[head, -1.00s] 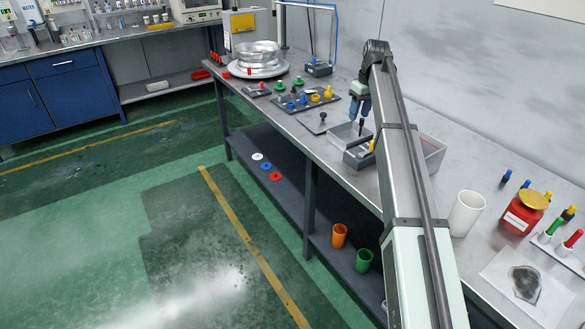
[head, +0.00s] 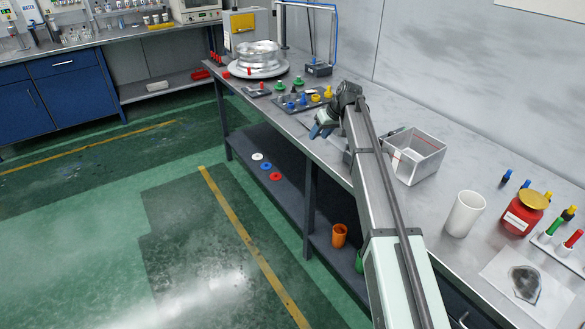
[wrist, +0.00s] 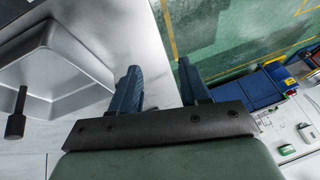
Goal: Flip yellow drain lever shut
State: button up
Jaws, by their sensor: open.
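I cannot make out the yellow drain lever in either current view; my arm covers the part of the bench where a small yellow piece showed earlier. My gripper (head: 322,127) is at the bench's front edge, left of the grey open-topped box (head: 428,165). In the wrist view its two blue fingers (wrist: 163,84) are apart with nothing between them. A grey tray (wrist: 88,78) with a raised rim lies left of the fingers in that view. A dark rod with a thick end (wrist: 16,122) shows at its left edge.
A board with coloured pieces (head: 302,101) lies beyond my gripper, and a silver wheel (head: 258,58) farther back. A white cup (head: 465,213) and a red jar (head: 525,213) stand at right. Orange cup (head: 339,235) is on the lower shelf. Floor before the bench is open.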

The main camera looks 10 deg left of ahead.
jog(key=s+a+f+y, duration=0.1)
jog(key=s+a+f, duration=0.2)
jog(key=f, duration=0.3)
jog(key=s+a+f+m+y, duration=0.1)
jog(key=s+a+f, duration=0.1)
jog(key=a+f, duration=0.4)
jog(key=shift+s+f, duration=0.3)
jog(key=shift+s, duration=0.1)
